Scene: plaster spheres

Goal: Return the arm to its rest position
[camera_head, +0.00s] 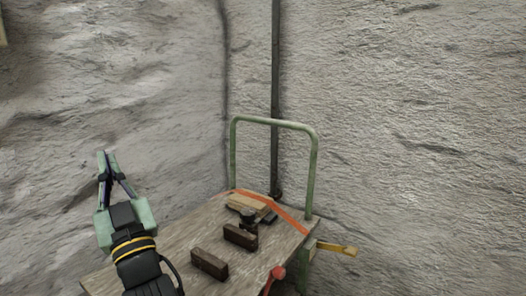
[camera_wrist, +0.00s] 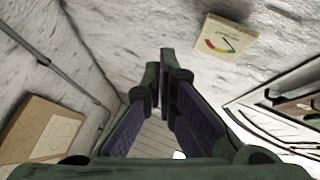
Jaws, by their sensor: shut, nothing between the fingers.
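My gripper (camera_head: 107,158) is raised at the left in the head view, pointing up, with the pale plaster-like wall behind it. Its green and black fingers meet at the tips and hold nothing. In the wrist view my gripper (camera_wrist: 159,72) shows from behind, its fingers close together at the far end. It is well above and to the left of the wooden cart top (camera_head: 170,240) and touches nothing that I can see. The rest of my arm runs down out of the bottom of the head view.
Two dark blocks (camera_head: 210,263) (camera_head: 241,237), a small dark object (camera_head: 248,216) and a light wooden block (camera_head: 247,203) lie on the cart. An orange strip (camera_head: 285,217) crosses it by a green handle (camera_head: 315,165). The wrist view shows a sign (camera_wrist: 222,38) and a brown panel (camera_wrist: 50,130).

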